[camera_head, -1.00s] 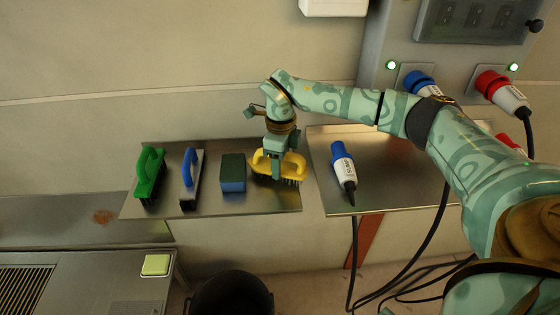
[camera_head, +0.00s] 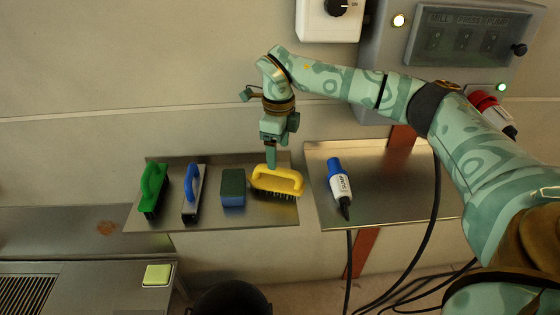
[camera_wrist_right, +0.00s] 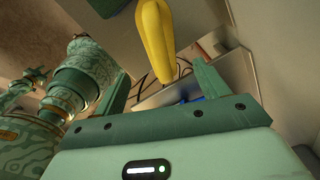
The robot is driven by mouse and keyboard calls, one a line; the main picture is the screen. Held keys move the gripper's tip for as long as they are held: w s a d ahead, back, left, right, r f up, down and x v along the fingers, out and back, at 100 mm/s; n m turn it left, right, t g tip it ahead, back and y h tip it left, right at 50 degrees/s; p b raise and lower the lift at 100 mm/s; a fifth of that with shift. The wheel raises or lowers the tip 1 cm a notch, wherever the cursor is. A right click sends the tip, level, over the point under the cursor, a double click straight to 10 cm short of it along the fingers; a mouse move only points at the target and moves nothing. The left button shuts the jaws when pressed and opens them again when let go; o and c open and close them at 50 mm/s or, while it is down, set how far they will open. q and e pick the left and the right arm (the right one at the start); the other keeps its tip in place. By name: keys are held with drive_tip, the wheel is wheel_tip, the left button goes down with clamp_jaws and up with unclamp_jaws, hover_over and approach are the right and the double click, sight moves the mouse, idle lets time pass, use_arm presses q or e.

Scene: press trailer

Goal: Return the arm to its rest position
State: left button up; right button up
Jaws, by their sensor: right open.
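My right gripper (camera_head: 272,164) points down just above the yellow-handled brush (camera_head: 278,181), which rests on the left steel shelf (camera_head: 214,221). The gripper is open and holds nothing. In the right wrist view, its two fingers (camera_wrist_right: 159,84) stand well apart, with the yellow handle (camera_wrist_right: 156,40) showing beyond the gap. My right arm (camera_head: 345,84) reaches in from the right, bent at the elbow, across the wall and right shelf. My left gripper is not in view.
A green brush (camera_head: 153,186), a blue-handled brush (camera_head: 188,180) and a sponge (camera_head: 233,187) share the left shelf. A blue and white plug (camera_head: 339,184) lies on the right shelf (camera_head: 393,205). Cables hang below.

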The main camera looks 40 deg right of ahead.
drive_tip(key=shift+r, duration=1.25)
